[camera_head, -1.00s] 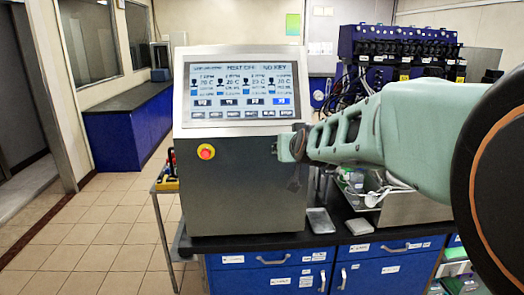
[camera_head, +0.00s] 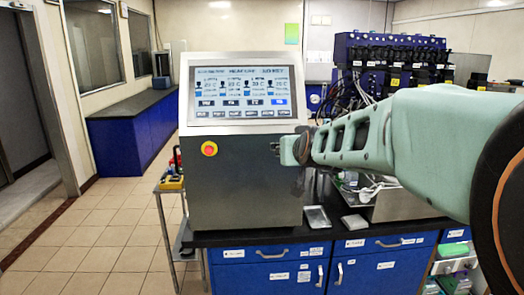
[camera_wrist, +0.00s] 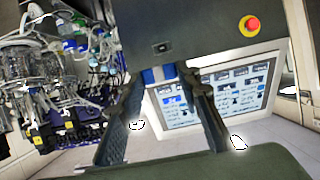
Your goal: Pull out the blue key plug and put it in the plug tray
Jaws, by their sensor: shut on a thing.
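My gripper (camera_wrist: 165,100) is shut on the blue key plug (camera_wrist: 158,74), which shows between its fingertips in the wrist view. The plug is hidden by my gripper in the head view. A small dark socket (camera_wrist: 162,47) shows on the grey console front just beyond the plug; the plug looks apart from it. In the head view my gripper (camera_head: 284,150) is close to the console's right front, beside the socket. Two small flat pale trays, one left (camera_head: 316,217) and one right (camera_head: 355,224), lie on the dark bench; I cannot tell which is the plug tray.
The console (camera_head: 240,190) has a tilted screen (camera_head: 240,90) and a red button (camera_head: 209,149), also in the wrist view (camera_wrist: 250,26). A blue bioreactor rack (camera_head: 395,65) with cables and tubing stands behind my arm. The bench front edge is clear.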

